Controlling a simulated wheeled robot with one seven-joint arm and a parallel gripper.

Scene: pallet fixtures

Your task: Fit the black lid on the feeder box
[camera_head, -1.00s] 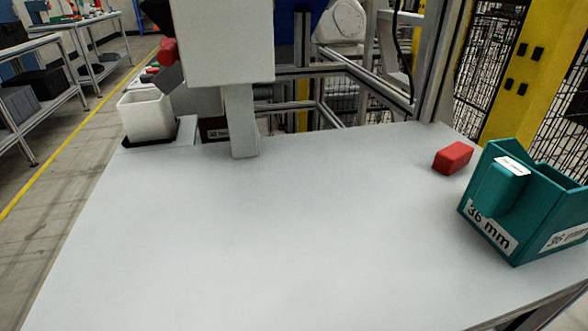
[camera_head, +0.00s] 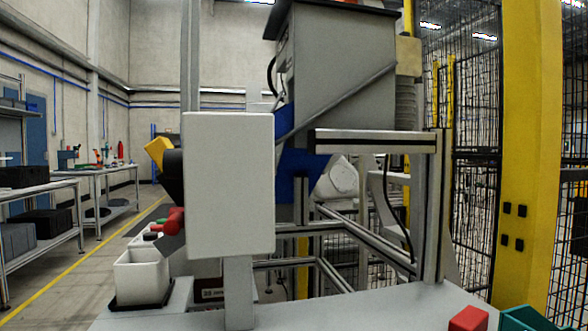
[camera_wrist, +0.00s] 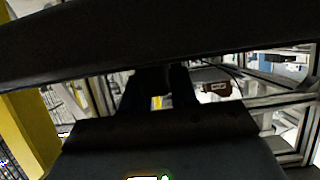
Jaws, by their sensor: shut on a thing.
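The feeder box (camera_head: 345,62) is a grey hopper with a sloped underside, high on the frame in the head view. A flat black lid (camera_head: 328,7) shows at its top edge, slightly tilted and partly cut off by the picture's top. I cannot tell whether it rests on the rim or hangs just above it. In the wrist view the lid (camera_wrist: 150,42) is a wide dark slab across the top, close to the camera. My gripper (camera_wrist: 163,88) is shut on it, its two dark fingers reaching up to the slab. My gripper does not show in the head view.
A light grey panel on a post (camera_head: 229,185) stands in front, left of the box. A white bin (camera_head: 141,278) is at the left, a red block (camera_head: 468,319) and a teal bin (camera_head: 527,319) at lower right. A yellow post (camera_head: 530,150) and mesh fence stand right.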

